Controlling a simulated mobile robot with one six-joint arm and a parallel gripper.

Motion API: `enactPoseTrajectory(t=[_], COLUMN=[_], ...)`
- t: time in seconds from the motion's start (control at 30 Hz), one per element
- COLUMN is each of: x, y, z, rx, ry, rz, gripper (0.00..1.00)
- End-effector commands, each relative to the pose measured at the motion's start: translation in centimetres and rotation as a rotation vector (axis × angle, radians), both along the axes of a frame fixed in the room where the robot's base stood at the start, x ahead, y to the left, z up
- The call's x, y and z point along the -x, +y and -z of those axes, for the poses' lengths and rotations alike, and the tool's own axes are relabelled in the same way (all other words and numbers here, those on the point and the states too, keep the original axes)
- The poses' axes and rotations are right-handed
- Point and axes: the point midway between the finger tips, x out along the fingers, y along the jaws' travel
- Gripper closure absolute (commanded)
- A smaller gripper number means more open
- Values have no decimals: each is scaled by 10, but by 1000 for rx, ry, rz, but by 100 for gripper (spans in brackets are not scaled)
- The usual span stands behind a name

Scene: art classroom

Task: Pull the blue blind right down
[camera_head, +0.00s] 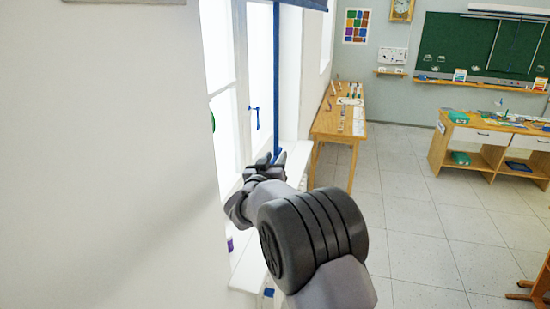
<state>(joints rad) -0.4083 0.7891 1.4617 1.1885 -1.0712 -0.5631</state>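The blue blind (305,4) shows only as a dark blue piece at the top edge, above the window; the rest of it is out of frame. A narrow blue strip (276,80) hangs straight down from the top in front of the window. Its lower end meets my gripper (272,159) just above the white sill. My gripper's dark fingers are at the strip's lower end. They are small and partly overlapped by my wrist, so I cannot tell whether they are closed on it.
The bright window (226,110) has a blue handle (254,118). A white sill (249,268) runs below, with a purple object (230,243) at its left. A wooden side table (325,122) stands beyond along the wall. The tiled floor (410,225) at right is open.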

Motion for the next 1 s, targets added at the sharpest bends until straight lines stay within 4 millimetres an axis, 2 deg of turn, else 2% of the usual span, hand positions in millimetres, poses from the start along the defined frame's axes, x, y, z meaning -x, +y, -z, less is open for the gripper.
enactPoseTrajectory(t=[0.1, 0.3, 1.0], x=[0, 0, 1], y=[0, 0, 1], z=[0, 0, 0], rx=[0, 0, 0], ry=[0, 0, 0], rz=[0, 0, -1], gripper=[64, 100, 100])
